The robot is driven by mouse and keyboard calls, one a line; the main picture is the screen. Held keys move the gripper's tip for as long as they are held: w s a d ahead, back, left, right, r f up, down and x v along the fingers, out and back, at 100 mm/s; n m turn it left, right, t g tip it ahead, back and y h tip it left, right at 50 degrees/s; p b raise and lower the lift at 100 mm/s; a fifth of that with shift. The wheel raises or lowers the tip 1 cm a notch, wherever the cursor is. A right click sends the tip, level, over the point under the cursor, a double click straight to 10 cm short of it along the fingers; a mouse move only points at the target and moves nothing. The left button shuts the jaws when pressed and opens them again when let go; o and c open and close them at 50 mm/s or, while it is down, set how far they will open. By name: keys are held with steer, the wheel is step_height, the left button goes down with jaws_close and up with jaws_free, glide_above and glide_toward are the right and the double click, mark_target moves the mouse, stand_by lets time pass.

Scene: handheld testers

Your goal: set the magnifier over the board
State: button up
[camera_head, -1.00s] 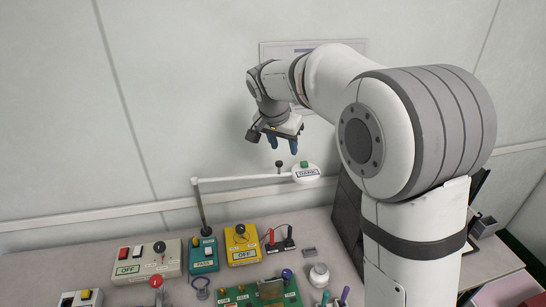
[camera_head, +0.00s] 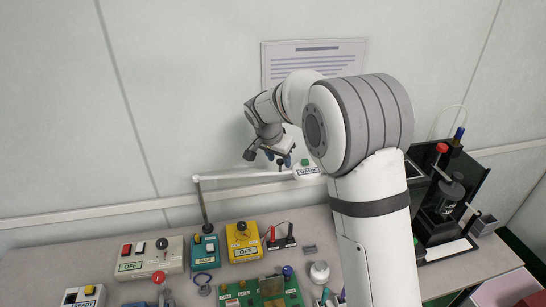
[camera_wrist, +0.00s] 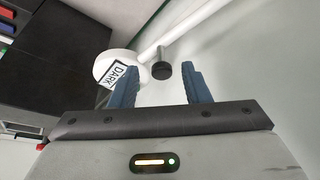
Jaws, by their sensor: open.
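The magnifier is a white jointed arm on a dark post, and its round white head (camera_head: 309,174) carries a "DARK" label and a green button. A dark knob (camera_head: 280,161) stands up from its arm just left of the head. The green board (camera_head: 232,300) lies on the bench in front, lower than the head. My gripper (camera_head: 279,161) is open with its blue fingers pointing down at the knob. In the wrist view the knob (camera_wrist: 161,70) shows between and beyond the fingertips (camera_wrist: 160,75); I cannot tell whether they touch it.
A black press-like rig (camera_head: 440,205) stands at the right. The wall is close behind the magnifier.

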steer(key=shift+c, duration=0.5)
jaws_close()
